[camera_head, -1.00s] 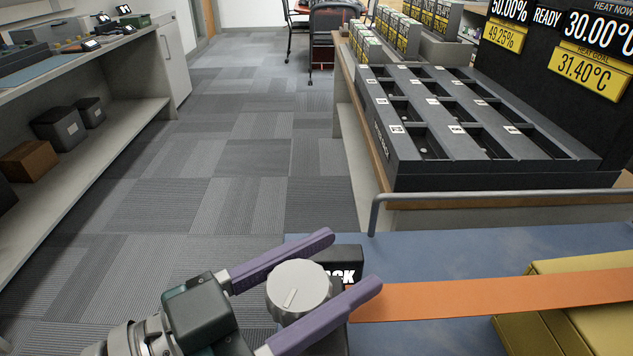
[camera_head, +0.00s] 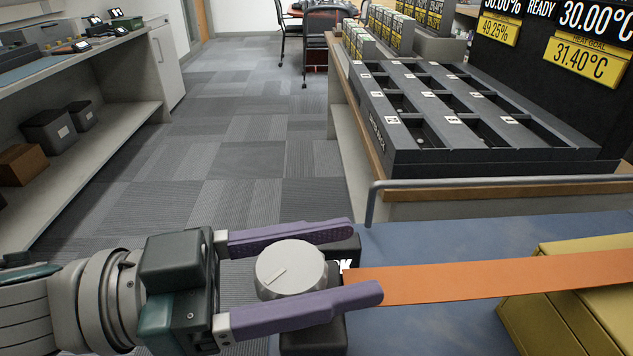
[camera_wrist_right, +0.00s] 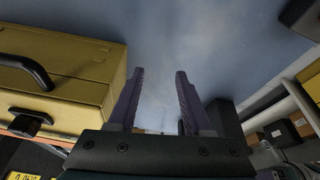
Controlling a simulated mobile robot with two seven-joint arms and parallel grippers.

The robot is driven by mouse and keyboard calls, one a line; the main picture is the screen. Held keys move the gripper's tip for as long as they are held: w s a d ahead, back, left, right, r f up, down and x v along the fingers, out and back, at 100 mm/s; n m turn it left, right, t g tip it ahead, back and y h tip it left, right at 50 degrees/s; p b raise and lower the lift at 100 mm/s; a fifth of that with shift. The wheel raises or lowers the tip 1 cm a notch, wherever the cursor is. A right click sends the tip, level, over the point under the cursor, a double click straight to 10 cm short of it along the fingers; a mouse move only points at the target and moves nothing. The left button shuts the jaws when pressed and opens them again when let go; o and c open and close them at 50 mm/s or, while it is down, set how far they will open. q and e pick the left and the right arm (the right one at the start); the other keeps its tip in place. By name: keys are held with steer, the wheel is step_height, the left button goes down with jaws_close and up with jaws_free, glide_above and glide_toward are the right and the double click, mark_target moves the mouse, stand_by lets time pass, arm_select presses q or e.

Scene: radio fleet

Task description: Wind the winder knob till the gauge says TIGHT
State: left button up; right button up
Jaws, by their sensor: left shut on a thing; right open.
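The winder knob (camera_head: 290,268) is a round grey dial with a line on its top, at the front of the blue surface in the head view. My left gripper (camera_head: 362,260) has its purple fingers on either side of it, shut on the knob. A black block (camera_head: 345,247) beside the knob carries white gauge letters; only the end, like "K", shows past the fingers. An orange strap (camera_head: 450,284) runs from there onto a yellow case (camera_head: 590,299). My right gripper (camera_wrist_right: 159,72) is open and empty in the right wrist view, with the yellow case (camera_wrist_right: 75,60) to its left.
A grey rail (camera_head: 480,182) edges the blue surface (camera_head: 440,245). Beyond it, a dark compartment tray (camera_head: 480,163) stands on a bench under heat displays. A shelf unit (camera_head: 110,140) is at left, with clear carpet between.

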arm_select(q)
steer(key=o, duration=1.4)
steer(key=a, duration=0.3)
steer(key=s+a, duration=0.1)
steer(key=a, duration=0.2)
steer(key=s+a, duration=0.1)
steer(key=a, duration=0.2)
steer(key=shift+a+b, duration=0.35)
steer(key=shift+b, duration=0.05)
arm_select(e)
steer(key=shift+a+f, duration=0.1)
steer(key=shift+f, duration=0.3)
